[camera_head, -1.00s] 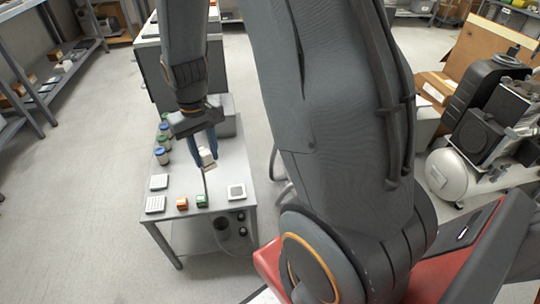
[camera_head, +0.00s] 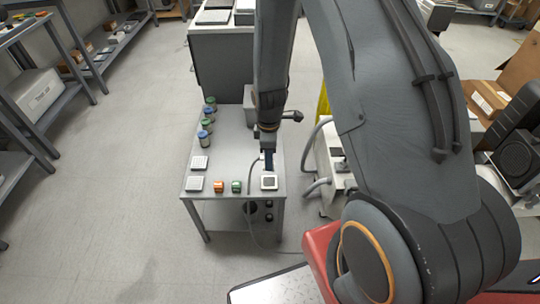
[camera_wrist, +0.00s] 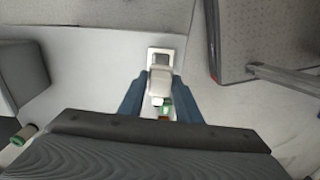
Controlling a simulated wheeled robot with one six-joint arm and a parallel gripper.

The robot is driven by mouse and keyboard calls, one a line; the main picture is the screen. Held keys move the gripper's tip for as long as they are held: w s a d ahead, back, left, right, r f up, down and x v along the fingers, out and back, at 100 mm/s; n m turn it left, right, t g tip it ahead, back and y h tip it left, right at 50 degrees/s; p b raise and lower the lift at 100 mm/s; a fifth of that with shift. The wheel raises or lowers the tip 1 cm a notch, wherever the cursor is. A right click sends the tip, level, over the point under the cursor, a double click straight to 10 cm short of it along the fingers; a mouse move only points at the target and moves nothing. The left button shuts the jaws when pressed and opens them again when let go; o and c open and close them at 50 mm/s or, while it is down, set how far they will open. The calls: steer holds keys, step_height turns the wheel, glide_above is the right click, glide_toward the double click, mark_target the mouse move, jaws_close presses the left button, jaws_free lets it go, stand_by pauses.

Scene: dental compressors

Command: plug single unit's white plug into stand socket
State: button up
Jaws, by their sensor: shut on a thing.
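My gripper (camera_head: 268,160) points down over the front right part of the stand's grey top (camera_head: 225,150). Its blue fingers are shut on the white plug (camera_wrist: 160,84), seen between them in the wrist view. The stand socket, a pale square plate with a dark centre (camera_head: 269,182), lies by the stand's front right corner. In the wrist view the plug is right beside the socket plate (camera_wrist: 160,52) and covers part of it. I cannot tell whether the plug touches it. A grey cable (camera_head: 250,172) runs from near the gripper down past the stand's front edge.
An orange block (camera_head: 218,186) and a green block (camera_head: 236,186) stand left of the socket. Two white switch plates (camera_head: 199,162) and several lidded jars (camera_head: 206,124) are farther left. A pale machine with grey hoses (camera_head: 335,155) stands right of the stand.

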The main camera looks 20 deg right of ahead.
steer(key=shift+f+n, duration=0.3)
step_height(320, 180, down, 5)
steer(key=b, duration=0.4)
steer(key=shift+f+b, duration=0.45)
steer(key=shift+f, duration=0.6)
steer(key=shift+f, duration=0.4)
stand_by(1.2)
steer(key=o, duration=1.6)
steer(key=shift+o, duration=0.2)
steer(key=shift+r+p, duration=0.1)
steer(key=shift+p, duration=0.2)
steer(key=shift+r+p, duration=2.65)
steer(key=shift+r, duration=0.8)
